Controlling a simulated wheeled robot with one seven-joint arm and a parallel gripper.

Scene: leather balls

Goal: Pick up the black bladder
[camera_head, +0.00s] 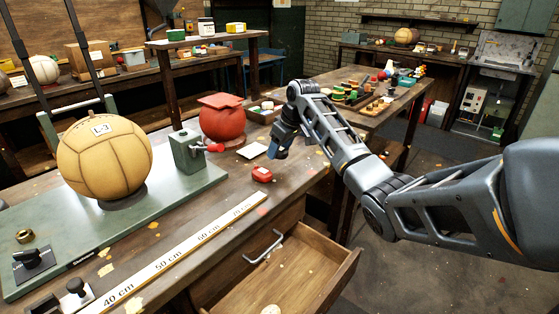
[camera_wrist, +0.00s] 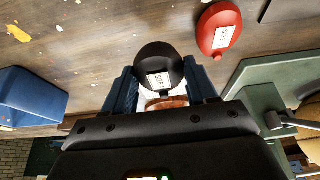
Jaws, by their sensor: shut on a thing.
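The black bladder (camera_wrist: 152,57) is a rounded dark piece with a white label, seen between the two blue fingers in the wrist view. My gripper (camera_wrist: 160,75) is shut on it, a finger on each side. A red bladder (camera_head: 261,174) with a label lies on the bench just in front of my gripper. It also shows in the wrist view (camera_wrist: 220,30), apart from the black one. I cannot tell how high the black bladder is.
A tan ball (camera_head: 104,158) marked L-3 sits on the green base (camera_head: 150,210) at left. A green block (camera_head: 190,150) and a red pot (camera_head: 221,119) stand left of my gripper. An open drawer (camera_head: 290,262) juts out in front. A blue box-like thing (camera_wrist: 30,97) is in the wrist view.

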